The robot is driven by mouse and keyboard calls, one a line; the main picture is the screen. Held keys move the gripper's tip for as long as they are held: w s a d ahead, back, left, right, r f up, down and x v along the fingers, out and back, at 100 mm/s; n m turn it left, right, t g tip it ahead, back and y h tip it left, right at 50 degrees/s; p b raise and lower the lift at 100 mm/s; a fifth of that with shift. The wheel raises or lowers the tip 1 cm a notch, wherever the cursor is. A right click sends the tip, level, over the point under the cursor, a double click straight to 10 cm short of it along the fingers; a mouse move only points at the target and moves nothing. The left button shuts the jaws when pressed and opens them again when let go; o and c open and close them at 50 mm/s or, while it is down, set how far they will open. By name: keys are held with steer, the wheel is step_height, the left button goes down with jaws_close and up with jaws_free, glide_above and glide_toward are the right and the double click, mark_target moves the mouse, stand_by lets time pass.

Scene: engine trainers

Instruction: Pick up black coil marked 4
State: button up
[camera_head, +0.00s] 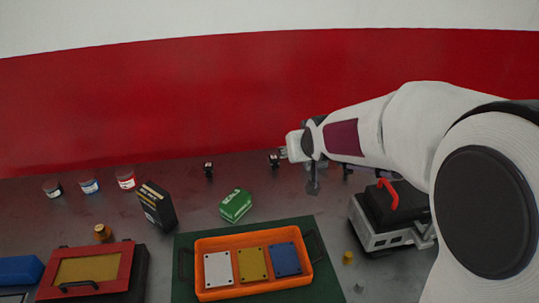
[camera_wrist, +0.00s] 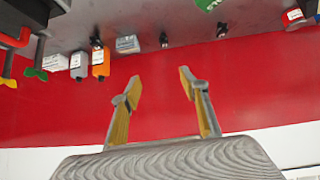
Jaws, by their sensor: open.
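Two small black coil-like parts stand near the back of the bench. The left one (camera_head: 208,170) is clear of everything, and the right one (camera_head: 274,160) is close to my gripper (camera_head: 313,184). In the wrist view they show as one black part (camera_wrist: 164,39) above the gap between my fingers and another (camera_wrist: 97,41) further left. Their marks are too small to read, so I cannot tell which is coil 4. My gripper (camera_wrist: 160,80) is open and empty, with both yellow-padded fingers apart and short of the parts.
A green box (camera_head: 236,205) and a black carton (camera_head: 157,206) stand in front. Several jars (camera_head: 126,179) line the left. An orange tray (camera_head: 202,240) lies on a green mat. A grey engine unit (camera_head: 372,240) with red handle stands right. Orange (camera_wrist: 100,63) and grey boxes stand at the back.

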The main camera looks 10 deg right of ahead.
steer(key=w+f+t, duration=0.2)
steer(key=w+f, duration=0.7)
steer(key=w, duration=0.5)
steer(key=t+y, duration=0.1)
steer(key=t, duration=0.1)
glide_toward(274, 159)
steer(key=w, duration=0.2)
steer(key=shift+w+d+f+n, duration=0.1)
steer(key=shift+w+d+n, duration=0.2)
steer(key=shift+w, duration=0.1)
steer(key=shift+x, duration=1.25)
steer(key=shift+f, duration=0.1)
steer(key=shift+w+a+f, duration=0.15)
steer(key=shift+w+f, duration=0.35)
steer(key=shift+w, duration=0.2)
steer(key=shift+w+a+f, duration=0.15)
steer(key=shift+w+f, duration=0.3)
steer(key=shift+w, duration=0.3)
steer(key=shift+x, duration=0.9)
